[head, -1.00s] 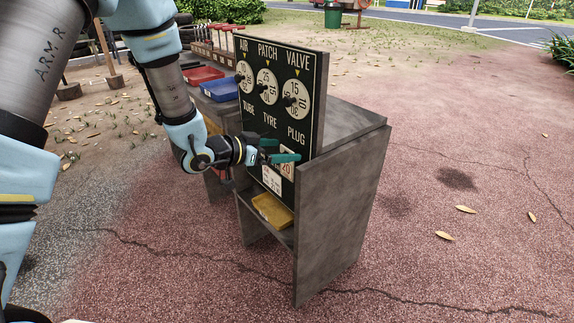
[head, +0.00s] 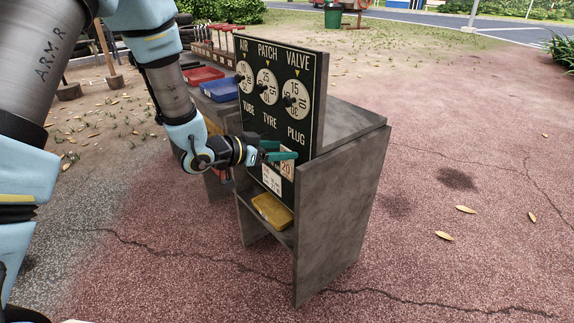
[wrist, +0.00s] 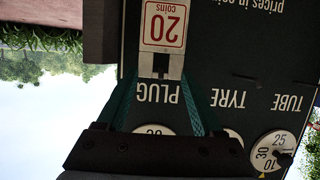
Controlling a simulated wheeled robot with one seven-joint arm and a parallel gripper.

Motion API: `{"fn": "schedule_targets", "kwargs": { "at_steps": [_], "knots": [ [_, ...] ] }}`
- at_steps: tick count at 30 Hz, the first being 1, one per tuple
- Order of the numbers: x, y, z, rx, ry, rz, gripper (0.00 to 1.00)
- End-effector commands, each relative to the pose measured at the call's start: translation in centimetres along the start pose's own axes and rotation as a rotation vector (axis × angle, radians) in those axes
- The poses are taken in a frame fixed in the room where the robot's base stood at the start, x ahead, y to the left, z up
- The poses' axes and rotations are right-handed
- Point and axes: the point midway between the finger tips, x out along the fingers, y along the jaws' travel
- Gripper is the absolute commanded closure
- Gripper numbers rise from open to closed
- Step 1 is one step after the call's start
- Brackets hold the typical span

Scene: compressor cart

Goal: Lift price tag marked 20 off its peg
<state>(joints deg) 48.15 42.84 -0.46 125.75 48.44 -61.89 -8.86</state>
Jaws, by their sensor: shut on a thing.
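The price tag marked 20 (head: 286,170) is white with a red frame and red number. It is at the right side of the dark price board (head: 262,130), below the word PLUG. In the wrist view the tag (wrist: 165,25) appears upside down, reading "20 coins". My gripper (head: 281,157) has green fingers and is at the tag's upper end. In the wrist view the fingers (wrist: 160,75) flank the tag's narrow end, which has a dark slot, and are shut on it. The peg is hidden, so I cannot tell whether the tag still hangs on it.
A white price sheet (head: 271,180) is on the board left of the tag. Three dials (head: 296,98) are above. A yellow tray (head: 271,211) sits on the shelf below. Blue (head: 220,89) and red (head: 203,76) trays are behind. Open ground lies right of the cart (head: 345,215).

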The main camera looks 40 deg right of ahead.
Motion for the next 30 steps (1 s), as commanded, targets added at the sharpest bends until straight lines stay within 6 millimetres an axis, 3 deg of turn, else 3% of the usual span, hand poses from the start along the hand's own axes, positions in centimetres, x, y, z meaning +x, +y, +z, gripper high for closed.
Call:
{"fn": "schedule_targets", "kwargs": {
  "at_steps": [3,14,20,26,30],
  "knots": [
    [0.0,0.0,0.0,0.000,0.000,0.000,1.00],
    [-0.1,0.0,-0.2,0.000,0.001,0.000,1.00],
    [-0.6,0.0,-1.7,0.002,0.002,0.000,1.00],
    [-4.0,-0.1,-0.1,-0.003,-0.002,-0.003,1.00],
    [-7.4,-0.2,1.1,-0.003,-0.002,-0.006,1.00]
  ]
}}
